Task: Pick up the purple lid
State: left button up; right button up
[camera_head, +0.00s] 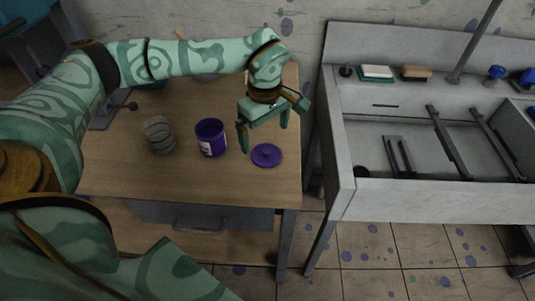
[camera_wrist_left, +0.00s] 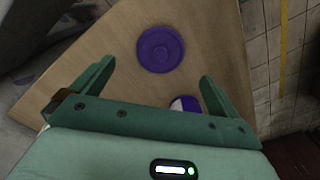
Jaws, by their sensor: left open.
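The purple lid (camera_head: 266,155) is round with a small knob and lies flat on the wooden table near its right edge. It also shows in the left wrist view (camera_wrist_left: 160,49), beyond and between my fingertips. My left gripper (camera_head: 265,137) is open and empty, with its fingers pointing down above the table, just behind the lid in the head view. In the left wrist view my two fingers (camera_wrist_left: 157,72) are spread wide apart, and the lid is clear of both. My right gripper is not in view.
An open purple jar (camera_head: 211,138) with a white label stands left of the lid; part of it shows in the left wrist view (camera_wrist_left: 186,104). A glass (camera_head: 159,135) stands further left. A grey sink bench (camera_head: 440,200) with brushes stands to the right, across a gap.

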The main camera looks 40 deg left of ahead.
aim_at(266, 151)
pick_arm(q)
jog(key=shift+d+f, duration=0.1)
jog(key=shift+f, duration=0.45)
notch_tip(266, 151, down, 5)
jog(key=shift+r+b, duration=0.1)
jog(key=shift+b, duration=1.05)
jog(key=c, duration=1)
jog(key=shift+c, duration=0.3)
